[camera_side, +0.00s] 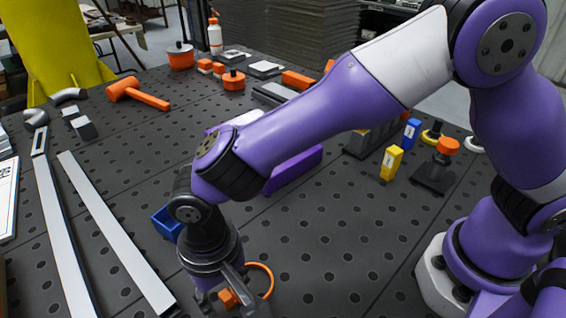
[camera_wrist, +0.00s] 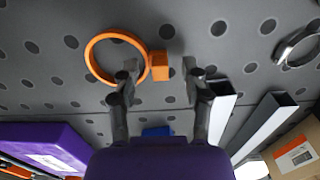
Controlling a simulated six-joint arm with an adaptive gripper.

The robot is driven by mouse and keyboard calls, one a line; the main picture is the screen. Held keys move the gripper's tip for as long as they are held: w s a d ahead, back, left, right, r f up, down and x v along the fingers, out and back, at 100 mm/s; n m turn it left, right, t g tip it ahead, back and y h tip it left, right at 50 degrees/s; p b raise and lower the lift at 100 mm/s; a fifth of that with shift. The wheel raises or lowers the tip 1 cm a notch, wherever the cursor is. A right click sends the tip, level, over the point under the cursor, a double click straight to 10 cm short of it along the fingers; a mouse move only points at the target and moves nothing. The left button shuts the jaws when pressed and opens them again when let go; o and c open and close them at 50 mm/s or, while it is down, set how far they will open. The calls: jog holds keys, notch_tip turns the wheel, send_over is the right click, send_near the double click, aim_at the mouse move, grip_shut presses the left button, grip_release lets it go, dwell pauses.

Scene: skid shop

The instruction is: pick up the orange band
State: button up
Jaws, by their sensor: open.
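The orange band is a ring with a small solid block on one side; in the wrist view the block (camera_wrist: 160,66) is at upper middle and the ring spreads to its left. In the side view the band (camera_side: 270,282) shows at the bottom, partly hidden by my gripper (camera_side: 230,290). In the wrist view my gripper (camera_wrist: 161,84) is open, with nothing held. The block appears between the two fingertips, just beyond them, and the left finger overlaps the ring's lower edge. I cannot tell the exact height of the fingertips above the table.
A blue bin (camera_side: 167,222) and a purple box (camera_side: 294,169) are near my wrist. Long metal bars (camera_side: 115,232) lie at left, and an orange mallet (camera_side: 137,93) lies behind. Yellow (camera_side: 391,163) and blue (camera_side: 411,133) blocks are at right. The perforated table right of the band is clear.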

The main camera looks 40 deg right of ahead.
grip_shut()
